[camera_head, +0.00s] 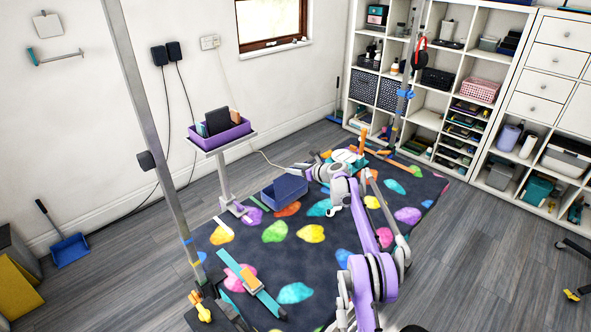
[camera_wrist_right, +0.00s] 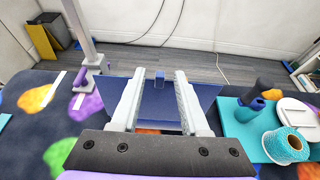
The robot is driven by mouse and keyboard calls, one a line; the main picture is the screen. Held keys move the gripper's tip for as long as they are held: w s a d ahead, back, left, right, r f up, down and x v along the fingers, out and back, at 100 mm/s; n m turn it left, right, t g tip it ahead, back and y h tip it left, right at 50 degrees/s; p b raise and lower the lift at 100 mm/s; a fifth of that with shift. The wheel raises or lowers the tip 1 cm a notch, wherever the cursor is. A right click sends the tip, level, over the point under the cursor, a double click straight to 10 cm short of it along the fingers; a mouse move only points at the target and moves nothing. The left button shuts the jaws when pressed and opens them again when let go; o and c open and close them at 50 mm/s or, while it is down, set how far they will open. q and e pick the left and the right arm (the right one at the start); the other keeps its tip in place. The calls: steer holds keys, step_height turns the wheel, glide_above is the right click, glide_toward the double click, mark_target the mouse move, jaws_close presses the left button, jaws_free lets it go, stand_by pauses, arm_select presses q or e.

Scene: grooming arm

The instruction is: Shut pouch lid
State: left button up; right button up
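The dark blue pouch (camera_head: 285,190) sits on the patterned mat, just left of the arm's end in the camera_head view. In the wrist view the pouch shows as a broad dark blue surface (camera_wrist_right: 158,112) under and between the fingers, with a small blue tab near its far edge. I cannot tell clearly how the lid lies. My right gripper (camera_wrist_right: 159,74) is open. Its two pale fingers point at the pouch on either side of the tab, with a gap to each side. In the camera_head view the right gripper (camera_head: 302,171) is small, by the pouch's far right corner. My left gripper is not in view.
A purple tray (camera_head: 222,139) stands on a post left of the pouch. A teal board (camera_wrist_right: 245,138) with a twine spool (camera_wrist_right: 286,146) lies right of the pouch in the wrist view. Shelves (camera_head: 430,75) line the back right.

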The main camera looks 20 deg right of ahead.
steer(key=b+v, duration=0.2)
steer(key=v, duration=0.9)
steer(key=shift+b, duration=0.3)
steer(key=shift+w, duration=0.1)
